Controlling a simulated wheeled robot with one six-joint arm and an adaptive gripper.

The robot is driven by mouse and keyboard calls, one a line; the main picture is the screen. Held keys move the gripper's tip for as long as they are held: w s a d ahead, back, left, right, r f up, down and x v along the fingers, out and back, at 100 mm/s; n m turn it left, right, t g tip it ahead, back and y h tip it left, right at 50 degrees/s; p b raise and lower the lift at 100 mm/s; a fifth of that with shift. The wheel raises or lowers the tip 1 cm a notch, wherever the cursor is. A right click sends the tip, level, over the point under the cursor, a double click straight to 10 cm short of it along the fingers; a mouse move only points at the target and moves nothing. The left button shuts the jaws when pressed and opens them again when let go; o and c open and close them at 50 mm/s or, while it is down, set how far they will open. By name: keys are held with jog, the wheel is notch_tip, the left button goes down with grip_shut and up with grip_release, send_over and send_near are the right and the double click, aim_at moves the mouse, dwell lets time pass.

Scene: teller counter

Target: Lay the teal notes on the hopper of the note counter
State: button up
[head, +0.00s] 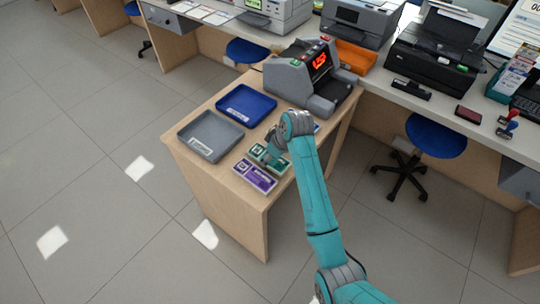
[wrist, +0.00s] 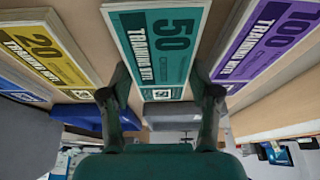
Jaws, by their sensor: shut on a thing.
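The teal notes (wrist: 160,45), marked 50, lie between the two fingers of my gripper (wrist: 162,85) in the wrist view. My gripper is shut on them. In the head view my gripper (head: 272,153) is at the front part of the side table, over the teal notes (head: 282,165), which my arm partly covers. I cannot tell whether they are clear of the table top. The note counter (head: 300,82), grey with a red lit display, stands at the back of the same table. Its hopper is on top, and I cannot make out notes there.
Purple notes (head: 255,177) lie beside the teal ones; they also show in the wrist view (wrist: 262,40). Yellow notes (wrist: 45,45) lie on the other side. A grey tray (head: 183,136) and a blue tray (head: 222,101) sit on the table left of my arm.

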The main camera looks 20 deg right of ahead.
jog(key=o, duration=0.9)
jog(key=shift+f, duration=0.1)
